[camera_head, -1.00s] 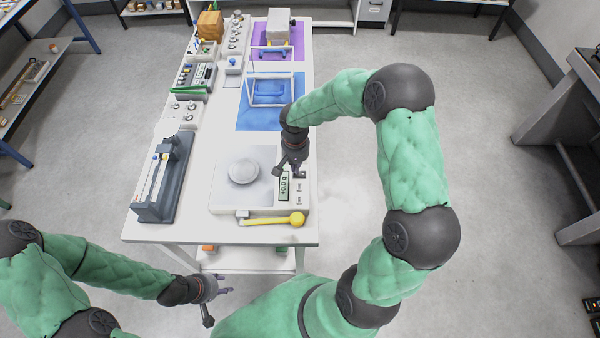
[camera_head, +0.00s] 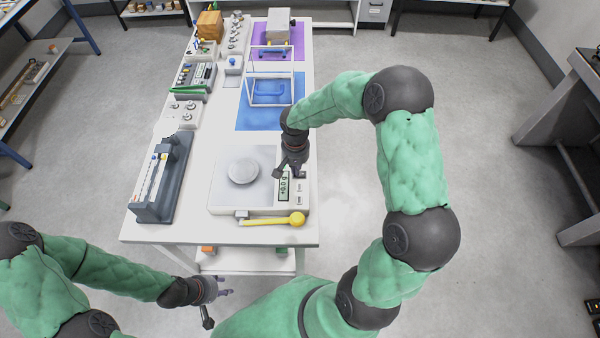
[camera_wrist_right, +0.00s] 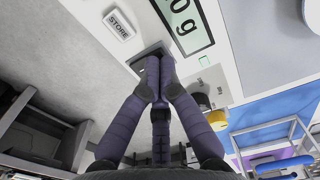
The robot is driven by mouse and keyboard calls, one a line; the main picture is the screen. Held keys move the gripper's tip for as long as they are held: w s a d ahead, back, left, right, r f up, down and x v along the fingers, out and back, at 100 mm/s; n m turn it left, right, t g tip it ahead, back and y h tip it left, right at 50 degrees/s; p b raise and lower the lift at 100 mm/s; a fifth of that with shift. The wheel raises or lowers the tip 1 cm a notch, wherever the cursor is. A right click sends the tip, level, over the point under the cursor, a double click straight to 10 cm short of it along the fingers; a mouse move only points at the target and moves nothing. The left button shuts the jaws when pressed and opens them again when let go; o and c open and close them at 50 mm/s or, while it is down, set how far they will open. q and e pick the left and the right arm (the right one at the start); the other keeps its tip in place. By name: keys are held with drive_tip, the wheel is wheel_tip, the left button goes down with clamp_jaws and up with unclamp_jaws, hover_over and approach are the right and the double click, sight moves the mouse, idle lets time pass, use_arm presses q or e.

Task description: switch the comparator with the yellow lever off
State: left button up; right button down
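The comparator with the yellow lever (camera_head: 222,196) is a white instrument with a round pan (camera_head: 243,171) at the near end of the table. Its yellow lever (camera_head: 284,220) lies along the front edge, with the round knob at the right. Its lit display (camera_head: 284,186) shows a reading; the display also appears in the right wrist view (camera_wrist_right: 188,22), beside a STORE key (camera_wrist_right: 119,24). My right gripper (camera_head: 297,172) is over the keys at the right. In the right wrist view its fingers (camera_wrist_right: 158,62) are together, tips at a dark key (camera_wrist_right: 146,54); contact is unclear. My left gripper (camera_head: 224,292) hangs before the table.
A grey instrument with a sloped panel (camera_head: 160,180) stands at the left of the table. Behind are a blue mat (camera_head: 258,118) with a white frame (camera_head: 271,104) and a purple mat (camera_head: 262,42). Several small instruments line the left edge.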

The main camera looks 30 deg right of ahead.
drive_tip(key=shift+f, duration=0.2)
drive_tip(key=shift+r, duration=0.15)
drive_tip(key=shift+r+p, duration=2.1)
drive_tip(key=shift+r, duration=1.35)
